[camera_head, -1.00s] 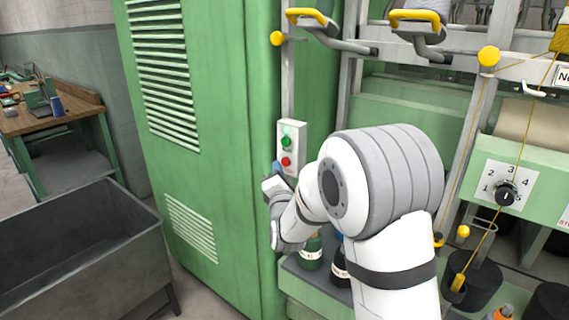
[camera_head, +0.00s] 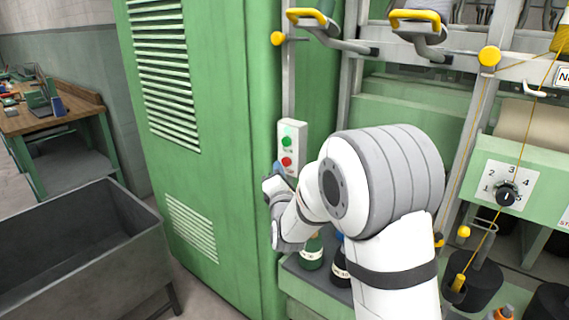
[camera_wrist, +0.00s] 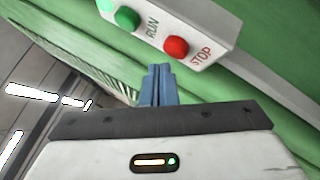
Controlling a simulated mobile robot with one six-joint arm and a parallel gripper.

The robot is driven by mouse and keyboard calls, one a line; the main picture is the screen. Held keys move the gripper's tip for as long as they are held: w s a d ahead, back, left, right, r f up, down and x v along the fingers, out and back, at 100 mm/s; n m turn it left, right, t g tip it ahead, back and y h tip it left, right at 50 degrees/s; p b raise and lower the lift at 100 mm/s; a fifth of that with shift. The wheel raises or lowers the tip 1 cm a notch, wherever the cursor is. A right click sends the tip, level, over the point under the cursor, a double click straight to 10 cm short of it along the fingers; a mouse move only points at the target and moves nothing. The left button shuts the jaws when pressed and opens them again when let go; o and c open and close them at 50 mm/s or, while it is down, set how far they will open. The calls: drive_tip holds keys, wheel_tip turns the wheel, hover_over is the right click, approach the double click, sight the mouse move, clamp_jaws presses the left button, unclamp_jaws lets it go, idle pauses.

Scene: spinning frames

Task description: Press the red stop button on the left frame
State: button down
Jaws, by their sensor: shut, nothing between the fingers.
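A white button box (camera_head: 292,150) is mounted on the front of the green frame cabinet. Its red stop button (camera_head: 286,161) sits below a green run button (camera_head: 286,141). In the wrist view, the red button (camera_wrist: 176,47) is marked STOP and the green button (camera_wrist: 127,17) is marked RUN. My gripper (camera_wrist: 157,72) has its blue fingers shut together and empty. Their tips are a little below and left of the red button in that view, apparently apart from it. In the head view, my gripper (camera_head: 279,169) is just below the red button, partly hidden by my arm.
A tall green cabinet (camera_head: 215,130) with vents stands left of the box. A grey metal bin (camera_head: 85,250) and a workbench (camera_head: 55,118) are at the left. Yellow-handled levers (camera_head: 418,22) and a numbered dial (camera_head: 507,193) are at the right.

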drive_tip(key=shift+w+d, duration=0.1)
idle(0.5)
drive_tip(key=shift+w+d+b, duration=0.2)
drive_tip(key=shift+b, duration=0.25)
drive_tip(key=shift+w+d+b, duration=0.3)
drive_tip(key=shift+w, duration=0.05)
idle(0.6)
idle(0.3)
drive_tip(key=shift+s+a+b, duration=0.5)
drive_tip(key=shift+s+a, duration=0.05)
drive_tip(key=shift+s, duration=0.15)
drive_tip(key=s+a, duration=0.1)
drive_tip(key=s, duration=0.1)
drive_tip(key=s+a+b, duration=0.1)
drive_tip(key=s+a, duration=0.1)
idle(0.4)
